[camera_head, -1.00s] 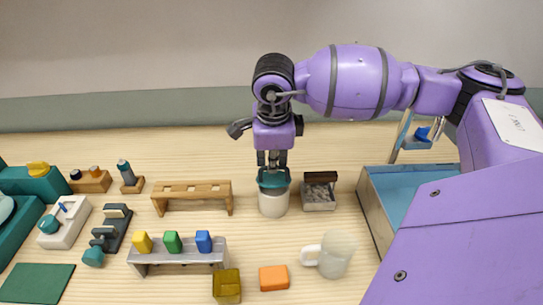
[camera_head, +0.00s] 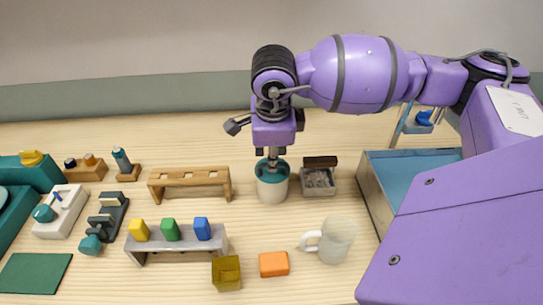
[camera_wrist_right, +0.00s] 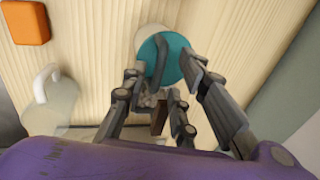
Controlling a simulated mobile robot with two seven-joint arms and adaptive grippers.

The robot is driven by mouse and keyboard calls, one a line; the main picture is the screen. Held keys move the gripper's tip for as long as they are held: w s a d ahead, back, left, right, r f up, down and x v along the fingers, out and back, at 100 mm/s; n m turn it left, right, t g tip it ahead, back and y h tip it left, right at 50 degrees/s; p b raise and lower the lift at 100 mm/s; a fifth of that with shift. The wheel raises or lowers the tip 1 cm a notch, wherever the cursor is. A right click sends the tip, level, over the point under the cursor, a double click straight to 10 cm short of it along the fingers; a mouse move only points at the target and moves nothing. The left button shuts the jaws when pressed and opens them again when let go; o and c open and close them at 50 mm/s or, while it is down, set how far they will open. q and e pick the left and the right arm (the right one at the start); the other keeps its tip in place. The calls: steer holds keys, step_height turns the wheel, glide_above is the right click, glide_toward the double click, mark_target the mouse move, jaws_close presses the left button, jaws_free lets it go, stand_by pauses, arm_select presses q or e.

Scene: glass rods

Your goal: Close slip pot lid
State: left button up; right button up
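The slip pot (camera_head: 272,191) is a pale round pot in the middle of the table. Its teal lid (camera_head: 272,170) sits at the pot's mouth; whether it is fully seated is hard to tell. In the right wrist view, the lid (camera_wrist_right: 178,62) shows a dark upright handle, with part of the pale pot (camera_wrist_right: 150,33) behind it. My right gripper (camera_head: 274,154) points down directly over the lid. In the wrist view, the right gripper (camera_wrist_right: 162,66) has its fingers apart on either side of the handle, with gaps showing. My left gripper is out of view.
A grey box with a dark brush (camera_head: 319,180) stands close right of the pot. A wooden rack (camera_head: 190,177) is to its left. A white mug (camera_head: 335,240), orange block (camera_head: 273,264) and rack of coloured blocks (camera_head: 175,243) are in front. A blue-floored tray (camera_head: 372,199) stands right.

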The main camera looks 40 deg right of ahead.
steer(key=v, duration=1.1)
steer(key=shift+r, duration=0.15)
steer(key=shift+a, duration=0.1)
